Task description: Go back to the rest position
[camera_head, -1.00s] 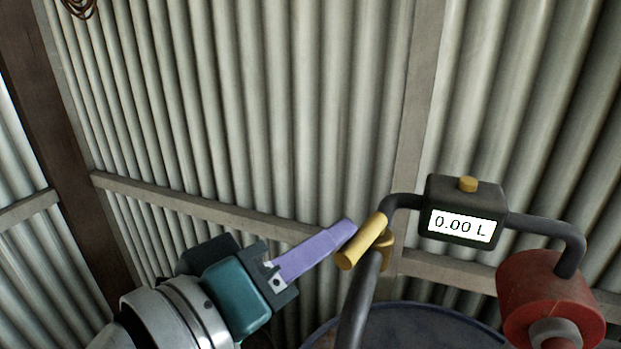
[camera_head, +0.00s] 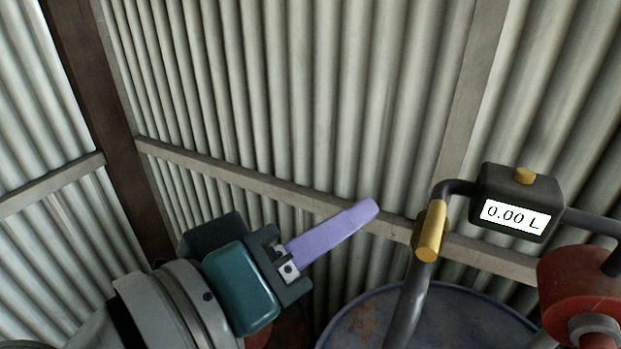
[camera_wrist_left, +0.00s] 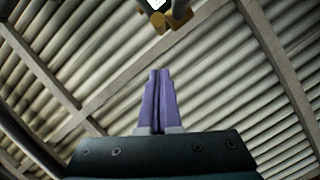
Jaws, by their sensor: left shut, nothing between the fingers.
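My left gripper (camera_head: 372,207) has a teal body and purple fingers and reaches in from the lower left in the head view. Its fingers are shut with nothing between them, and they lie together in the left wrist view (camera_wrist_left: 159,72). The fingertips are apart from the yellow handle (camera_head: 430,231), a short gap to its left. My right gripper is not in view.
A pump with a dark meter (camera_head: 517,202) reading 0.00 L and a red body (camera_head: 580,295) stands at the right. A blue drum (camera_head: 460,325) is below it. Corrugated walls (camera_head: 300,90) with a rail (camera_head: 250,190) close off the back.

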